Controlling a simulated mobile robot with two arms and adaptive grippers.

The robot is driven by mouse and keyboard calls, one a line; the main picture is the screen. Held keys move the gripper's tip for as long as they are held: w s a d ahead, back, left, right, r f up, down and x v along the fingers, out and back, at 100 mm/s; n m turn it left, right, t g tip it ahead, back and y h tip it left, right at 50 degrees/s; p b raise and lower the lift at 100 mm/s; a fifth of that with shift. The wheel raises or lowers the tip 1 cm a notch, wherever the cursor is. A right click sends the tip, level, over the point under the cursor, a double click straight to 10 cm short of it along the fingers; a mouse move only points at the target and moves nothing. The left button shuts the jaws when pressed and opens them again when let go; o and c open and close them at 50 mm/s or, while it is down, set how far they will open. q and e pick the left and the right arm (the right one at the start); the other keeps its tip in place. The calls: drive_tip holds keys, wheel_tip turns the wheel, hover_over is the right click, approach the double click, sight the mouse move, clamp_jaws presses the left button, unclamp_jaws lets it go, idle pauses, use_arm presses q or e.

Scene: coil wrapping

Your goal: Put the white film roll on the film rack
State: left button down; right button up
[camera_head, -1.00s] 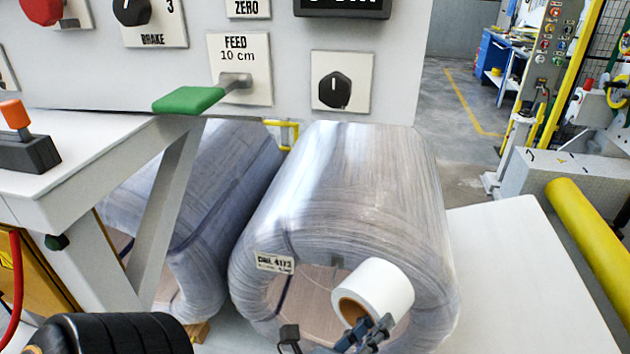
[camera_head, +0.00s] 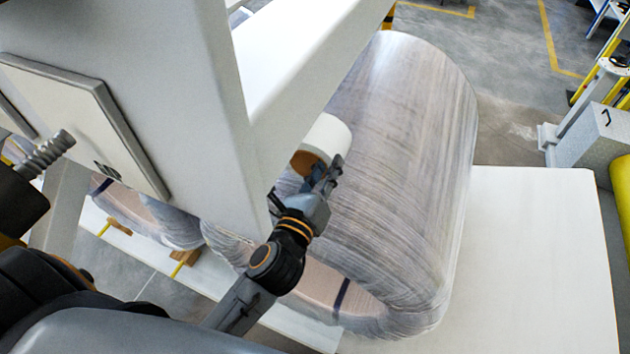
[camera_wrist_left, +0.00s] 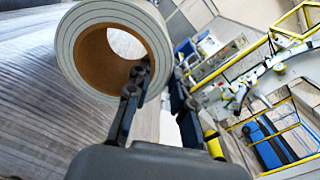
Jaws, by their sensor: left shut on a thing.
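The white film roll (camera_head: 335,133) has a brown cardboard core and is held tilted in front of the large wrapped coil in the head view. My left gripper (camera_head: 325,176) is shut on the near end of its wall. In the left wrist view the roll (camera_wrist_left: 152,38) shows its open end. One finger of the gripper (camera_wrist_left: 155,88) reaches the core's lower right edge, and the other lies outside the roll. The film rack cannot be made out in either view. My right gripper is not in view.
The wrapped coil (camera_head: 415,150) lies on a white platform (camera_head: 530,260), whose right part is bare. A large grey-white machine body (camera_head: 140,60) and its white beam (camera_head: 295,50) stand close to the roll and my left arm. A yellow roller (camera_head: 622,195) is at the right edge.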

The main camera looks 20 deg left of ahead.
sight(343, 149)
use_arm(q)
drive_tip(key=w+d+r+m+p, duration=0.1)
drive_tip(key=w+d+r, duration=0.15)
drive_tip(key=w, duration=0.35)
drive_tip(key=w+d+r+m+p, duration=0.1)
drive_tip(key=w+d+r, duration=0.1)
drive_tip(key=w+r, duration=0.3)
drive_tip(key=shift+h, duration=0.4)
drive_tip(key=s+a+f, duration=0.1)
drive_tip(key=s, duration=0.1)
drive_tip(key=s+f, duration=0.2)
drive_tip(key=s+a+f+p, duration=0.1)
drive_tip(key=s+f, duration=0.1)
drive_tip(key=s, duration=0.1)
drive_tip(key=shift+s+a, duration=0.1)
drive_tip(key=shift+a, duration=0.25)
drive_tip(key=shift+s+a+f+b, duration=0.25)
drive_tip(key=shift+s+f+b, duration=0.45)
drive_tip(key=shift+f, duration=0.75)
drive_tip(key=shift+s+a+f+b, duration=0.25)
drive_tip(key=shift+s+f+b, duration=0.35)
drive_tip(key=shift+f, duration=0.9)
drive_tip(key=shift+s+a+f+b, duration=0.25)
drive_tip(key=shift+s+f+b, duration=0.2)
drive_tip(key=shift+s+f, duration=0.75)
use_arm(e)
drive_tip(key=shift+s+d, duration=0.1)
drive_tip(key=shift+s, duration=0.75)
use_arm(q)
drive_tip(key=shift+w+f, duration=0.3)
